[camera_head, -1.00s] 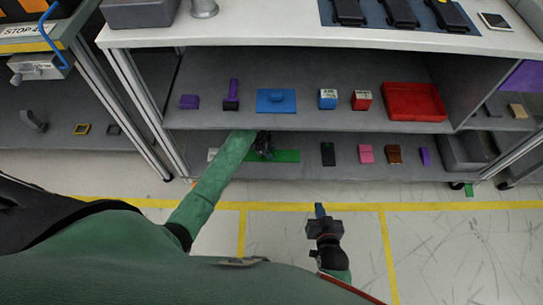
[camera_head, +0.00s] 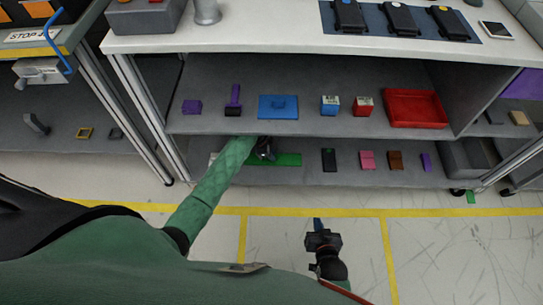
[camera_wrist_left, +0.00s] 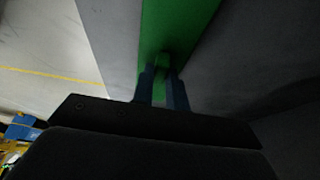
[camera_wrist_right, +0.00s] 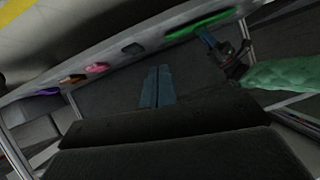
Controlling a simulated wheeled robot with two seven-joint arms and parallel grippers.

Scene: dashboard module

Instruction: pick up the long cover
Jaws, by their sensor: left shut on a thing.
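The long cover is a long flat green piece (camera_head: 288,160) on the lower shelf. My left gripper (camera_head: 266,154) reaches in over it, and my arm hides part of it. In the left wrist view the blue fingers (camera_wrist_left: 162,75) are closed around a small raised green part in the middle of the cover (camera_wrist_left: 180,25). I cannot tell whether the cover is clear of the shelf. My right gripper (camera_head: 318,224) is empty in front of the shelf, over the floor. Its fingers (camera_wrist_right: 157,86) are together in the right wrist view.
To the right on the lower shelf are a black piece (camera_head: 329,160), a pink piece (camera_head: 367,160), a brown piece (camera_head: 396,161) and a purple piece (camera_head: 426,162). The upper shelf (camera_head: 210,124) is close above my left gripper. The floor in front is clear.

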